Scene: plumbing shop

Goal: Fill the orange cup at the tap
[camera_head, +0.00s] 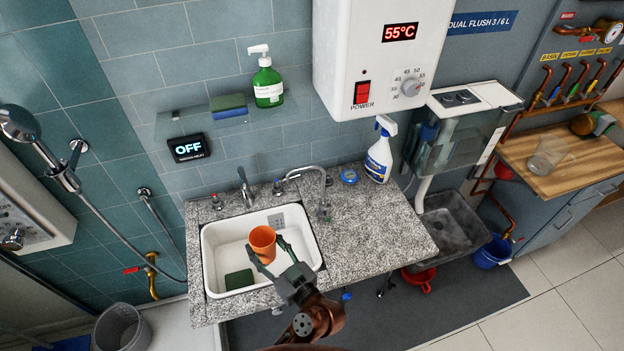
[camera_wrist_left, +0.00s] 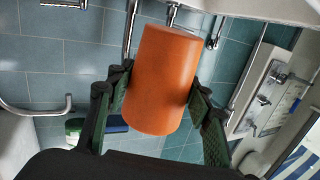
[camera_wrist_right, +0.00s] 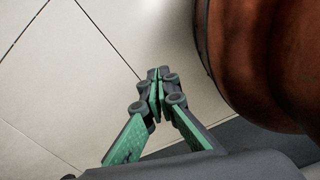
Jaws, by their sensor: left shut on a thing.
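The orange cup (camera_head: 263,241) is upright over the white sink basin (camera_head: 215,283), with its open top facing up; whether it holds water I cannot tell. My left gripper (camera_head: 268,254) is shut on the cup, one finger on each side. In the left wrist view the cup (camera_wrist_left: 160,80) sits between the green fingers. A chrome tap (camera_head: 244,187) stands behind the basin, and a gooseneck tap (camera_head: 324,208) stands at its right; the cup is apart from both, and no water shows. My right gripper (camera_wrist_right: 156,86) is shut and empty in the right wrist view.
A green sponge (camera_head: 239,279) lies in the basin. A spray bottle (camera_head: 380,152) and a blue ring (camera_head: 349,175) stand on the granite counter (camera_head: 385,225). The water heater (camera_head: 380,50) hangs above. The counter's right part is clear.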

